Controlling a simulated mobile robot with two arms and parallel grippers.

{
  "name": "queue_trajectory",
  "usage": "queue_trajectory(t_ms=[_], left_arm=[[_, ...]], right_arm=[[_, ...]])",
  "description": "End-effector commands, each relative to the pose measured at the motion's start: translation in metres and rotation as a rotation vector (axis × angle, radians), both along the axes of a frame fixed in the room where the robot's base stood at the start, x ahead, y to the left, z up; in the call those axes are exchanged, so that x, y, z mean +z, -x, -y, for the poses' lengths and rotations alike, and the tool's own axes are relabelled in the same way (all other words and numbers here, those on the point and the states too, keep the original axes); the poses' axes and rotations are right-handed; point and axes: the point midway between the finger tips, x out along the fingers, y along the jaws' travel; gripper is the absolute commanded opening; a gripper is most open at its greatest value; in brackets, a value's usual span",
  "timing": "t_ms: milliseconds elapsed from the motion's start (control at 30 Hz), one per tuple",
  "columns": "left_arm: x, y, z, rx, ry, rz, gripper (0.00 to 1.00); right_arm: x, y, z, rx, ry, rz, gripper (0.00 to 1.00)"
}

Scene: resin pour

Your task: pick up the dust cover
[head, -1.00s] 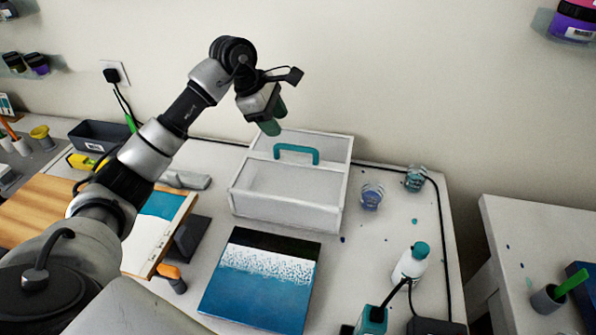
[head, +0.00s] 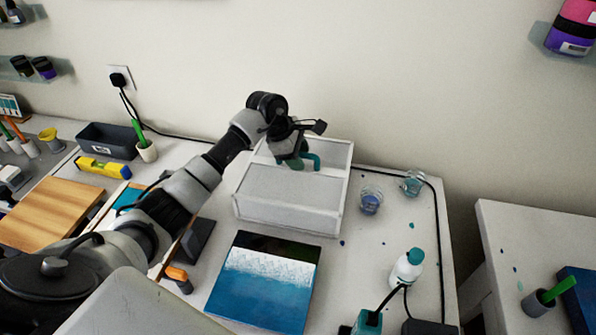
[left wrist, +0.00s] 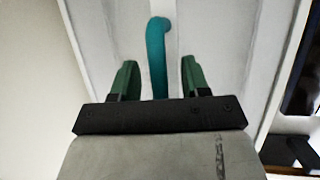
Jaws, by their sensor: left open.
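The dust cover (head: 285,198) is a clear, white-framed box with a teal handle (head: 313,157) on top. It stands at the back middle of the table, behind the painted panel. My left gripper (head: 294,163) is over the top of the cover at the handle. In the left wrist view the open green fingers (left wrist: 156,80) stand on either side of the teal handle (left wrist: 156,50), with gaps showing on both sides. Part of the handle is hidden by the gripper in the head view. My right gripper does not show.
A blue and white painted panel (head: 262,285) lies in front of the cover. Two small cups (head: 370,200) (head: 412,184) stand to its right, and a white bottle (head: 406,268) nearer. A black cable (head: 440,240) runs along the right table edge.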

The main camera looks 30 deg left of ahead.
Motion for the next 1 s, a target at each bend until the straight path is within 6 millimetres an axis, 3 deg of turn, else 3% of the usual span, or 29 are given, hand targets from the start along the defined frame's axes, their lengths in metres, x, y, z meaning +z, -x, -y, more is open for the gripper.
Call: queue_trajectory(t_ms=[167,400,467,867,1000], left_arm=[[0.000,0.000,0.000,0.000,0.000,0.001,0.43],[0.000,0.000,0.000,0.000,0.000,0.001,0.06],[0.000,0.000,0.000,0.000,0.000,0.001,0.00],[0.002,0.000,0.000,0.000,0.000,0.003,0.00],[0.012,-0.002,-0.001,-0.001,-0.001,0.009,0.00]], right_arm=[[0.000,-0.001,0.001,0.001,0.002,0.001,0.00],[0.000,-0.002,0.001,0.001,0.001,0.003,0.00],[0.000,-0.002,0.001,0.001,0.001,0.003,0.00],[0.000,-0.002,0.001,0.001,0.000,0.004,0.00],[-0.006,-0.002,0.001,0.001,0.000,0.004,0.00]])
